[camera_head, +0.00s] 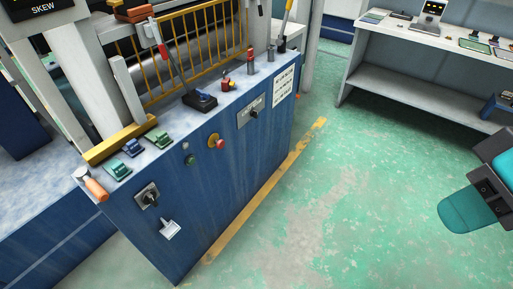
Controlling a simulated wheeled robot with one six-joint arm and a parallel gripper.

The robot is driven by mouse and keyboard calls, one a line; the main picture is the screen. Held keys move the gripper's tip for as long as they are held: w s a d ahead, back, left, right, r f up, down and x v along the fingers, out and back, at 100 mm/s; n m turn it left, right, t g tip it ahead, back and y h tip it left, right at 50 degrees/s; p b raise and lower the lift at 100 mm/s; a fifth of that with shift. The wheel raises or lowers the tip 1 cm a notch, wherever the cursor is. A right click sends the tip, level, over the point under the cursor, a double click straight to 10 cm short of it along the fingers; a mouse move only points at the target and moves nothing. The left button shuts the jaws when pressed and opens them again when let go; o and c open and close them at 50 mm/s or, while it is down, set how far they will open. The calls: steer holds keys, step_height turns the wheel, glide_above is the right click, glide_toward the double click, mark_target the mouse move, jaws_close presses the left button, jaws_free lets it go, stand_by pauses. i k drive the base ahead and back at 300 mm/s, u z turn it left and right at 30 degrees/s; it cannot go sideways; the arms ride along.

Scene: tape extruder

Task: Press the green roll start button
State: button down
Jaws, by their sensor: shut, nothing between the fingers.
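The blue machine cabinet (230,185) stands left of the middle, its front panel facing right. On the panel, a small round green button (190,160) sits below a small pale round fitting (185,146). To their right is a red mushroom button on a yellow base (217,142). I cannot read any label by the green button, nor tell whether it is pressed. A teal and dark part of my own arm shows at the right edge, well apart from the panel across open floor.
Lower on the panel are a black rotary switch (148,196) and a pale bracket (169,230). A white workbench (430,83) stands at the back right. The green floor (320,205) between is clear.

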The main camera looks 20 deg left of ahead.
mark_target(191, 160)
steer(key=z, duration=2.75)
steer(key=k, duration=1.9)
steer(key=u, duration=1.6)
steer(key=i, duration=0.55)
steer(key=z, duration=0.05)
